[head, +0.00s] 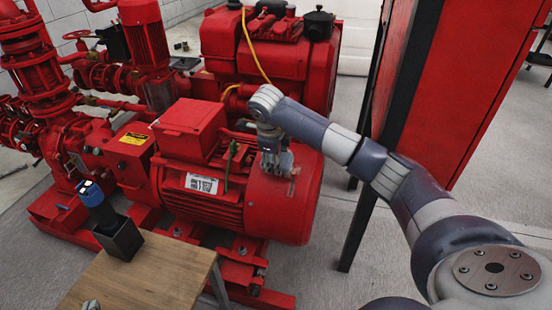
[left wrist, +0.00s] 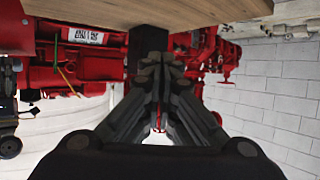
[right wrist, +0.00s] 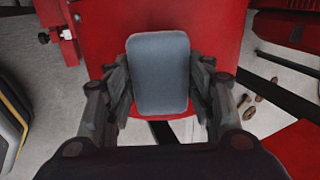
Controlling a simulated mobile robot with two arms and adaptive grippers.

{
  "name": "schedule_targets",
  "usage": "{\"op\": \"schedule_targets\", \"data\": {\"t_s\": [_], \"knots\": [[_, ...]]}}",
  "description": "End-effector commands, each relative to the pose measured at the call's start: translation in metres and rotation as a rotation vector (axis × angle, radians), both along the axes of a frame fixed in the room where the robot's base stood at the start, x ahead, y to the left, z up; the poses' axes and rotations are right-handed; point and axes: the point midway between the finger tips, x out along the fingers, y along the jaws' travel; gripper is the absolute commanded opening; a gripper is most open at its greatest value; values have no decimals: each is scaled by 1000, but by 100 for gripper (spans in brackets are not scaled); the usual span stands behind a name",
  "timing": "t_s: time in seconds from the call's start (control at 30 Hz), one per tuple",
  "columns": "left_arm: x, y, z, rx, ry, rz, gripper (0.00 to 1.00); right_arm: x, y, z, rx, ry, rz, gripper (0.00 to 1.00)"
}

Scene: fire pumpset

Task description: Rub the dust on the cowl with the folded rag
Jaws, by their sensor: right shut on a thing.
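The cowl (head: 285,205) is the rounded red end cover of the motor in the head view. My right gripper (head: 272,155) is at its upper face, shut on the folded rag, a blue-grey pad (right wrist: 160,75) in the right wrist view. The rag lies over or against the red cowl (right wrist: 215,30); exact contact is hard to tell. A small brownish-grey patch, perhaps dust (head: 292,186), shows beside the gripper on the cowl. In the left wrist view my left gripper (left wrist: 160,62) has its fingertips together, with nothing seen between them.
A wooden table (head: 150,275) stands at the front left, with a black holder (head: 118,240) containing a blue-topped dark object (head: 92,195). Red pumps and pipes (head: 40,80) fill the left. A tall red cabinet (head: 455,85) stands at the right. Grey floor lies between.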

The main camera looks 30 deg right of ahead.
Motion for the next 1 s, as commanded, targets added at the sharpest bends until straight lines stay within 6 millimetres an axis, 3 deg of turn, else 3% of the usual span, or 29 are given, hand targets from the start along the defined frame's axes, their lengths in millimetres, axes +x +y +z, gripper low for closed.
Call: {"op": "schedule_targets", "data": {"t_s": [0.43, 1.0], "knots": [[18, -10, 39, -51, -210, -14, 0, 2, -3, -10, 0, 0, 0, 30], [20, -11, 46, -58, -240, -15, 0, 2, -3, -10, 0, 0, 0, 30]]}}
